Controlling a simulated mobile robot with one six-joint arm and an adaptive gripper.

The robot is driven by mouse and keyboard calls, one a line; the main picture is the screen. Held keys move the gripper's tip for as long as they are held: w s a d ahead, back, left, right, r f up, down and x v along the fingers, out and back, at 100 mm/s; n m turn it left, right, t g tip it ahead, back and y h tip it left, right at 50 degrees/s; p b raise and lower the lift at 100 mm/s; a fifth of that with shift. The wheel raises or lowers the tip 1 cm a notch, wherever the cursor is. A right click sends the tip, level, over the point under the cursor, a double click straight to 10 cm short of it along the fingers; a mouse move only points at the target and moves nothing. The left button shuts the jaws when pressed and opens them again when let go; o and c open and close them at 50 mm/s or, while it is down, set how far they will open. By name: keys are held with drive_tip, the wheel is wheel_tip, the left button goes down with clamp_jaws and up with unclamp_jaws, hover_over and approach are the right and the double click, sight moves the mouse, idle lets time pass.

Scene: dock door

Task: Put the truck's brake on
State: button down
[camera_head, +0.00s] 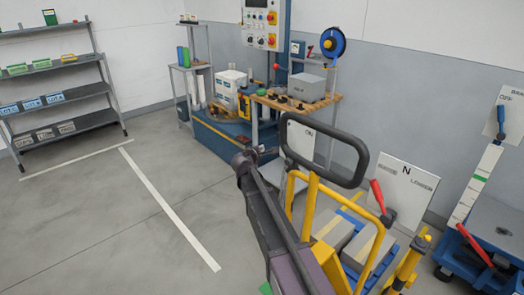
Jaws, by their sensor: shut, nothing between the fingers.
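A pallet truck has a black loop handle (318,150) on a yellow frame (305,212). A red-gripped lever (377,196) stands upright in front of a white sign (412,185) marked N and what looks like LOWER. At the right edge, a white plate (508,100) shows part of the word BRAKE and OFF, with a dark lever (500,122) in front of it. Which control belongs to the truck's brake I cannot tell for sure. My gripper (262,152) is shut and empty, left of the loop handle and apart from the plate.
Grey boxes (368,244) lie on a blue pallet behind the yellow frame. A blue cart (455,272) with a red-gripped lever (474,244) is at lower right. A wooden-topped bench (327,103) and shelves (60,65) stand behind. Open floor (110,225) lies left.

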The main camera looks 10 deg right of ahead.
drive_tip(key=b+x, duration=0.2)
drive_tip(key=x, duration=0.7)
drive_tip(key=s+d+r+p, duration=0.2)
drive_tip(key=s, duration=0.1)
drive_tip(key=shift+d+r, duration=0.1)
drive_tip(key=shift+d, duration=0.05)
drive_tip(key=shift+d, duration=0.15)
